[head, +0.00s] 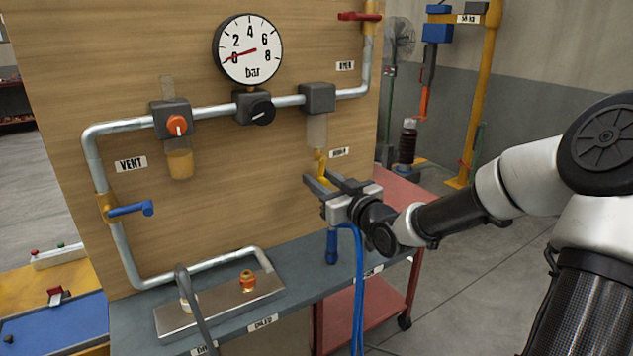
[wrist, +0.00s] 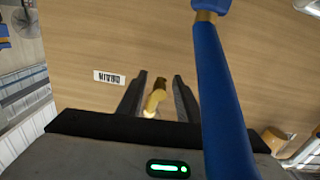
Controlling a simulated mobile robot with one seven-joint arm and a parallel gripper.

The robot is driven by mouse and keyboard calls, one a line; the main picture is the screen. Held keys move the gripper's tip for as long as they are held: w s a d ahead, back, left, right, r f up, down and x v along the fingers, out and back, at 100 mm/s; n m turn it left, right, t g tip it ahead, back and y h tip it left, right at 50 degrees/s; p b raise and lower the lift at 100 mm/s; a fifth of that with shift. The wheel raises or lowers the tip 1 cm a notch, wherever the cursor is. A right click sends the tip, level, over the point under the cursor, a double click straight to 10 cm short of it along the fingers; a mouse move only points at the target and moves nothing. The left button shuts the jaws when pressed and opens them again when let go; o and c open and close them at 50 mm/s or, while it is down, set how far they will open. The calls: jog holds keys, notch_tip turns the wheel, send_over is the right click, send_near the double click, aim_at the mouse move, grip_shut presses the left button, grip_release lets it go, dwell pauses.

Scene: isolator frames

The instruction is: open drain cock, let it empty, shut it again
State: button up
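The drain cock (head: 321,165) is a small yellow-brass fitting under a pale bowl (head: 317,131), beside a label that seems to read DRAIN (head: 339,152). I see no clear liquid in this bowl. My gripper (head: 321,184) is at the cock, coming from the lower right. In the wrist view the cock (wrist: 154,101) stands between the two dark fingers of my gripper (wrist: 158,92), with a gap visible on both sides. The gripper is open and looks empty. Whether the cock is open or shut I cannot tell.
The gauge (head: 248,50) needle points near 0. A red lever (head: 358,16), a blue lever (head: 131,208) by VENT, and an amber-filled bowl (head: 179,164) are on the board's piping. A blue hose-like bar (wrist: 220,90) crosses the wrist view close to the fingers. A grey bench (head: 310,282) lies below.

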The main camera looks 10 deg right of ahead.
jog(key=shift+x, duration=1.1)
grip_shut()
jog(key=shift+w+d+n+b, duration=0.1)
jog(key=shift+d+n+b, duration=0.35)
jog(key=shift+n, duration=0.45)
jog(key=shift+a, duration=0.1)
grip_release()
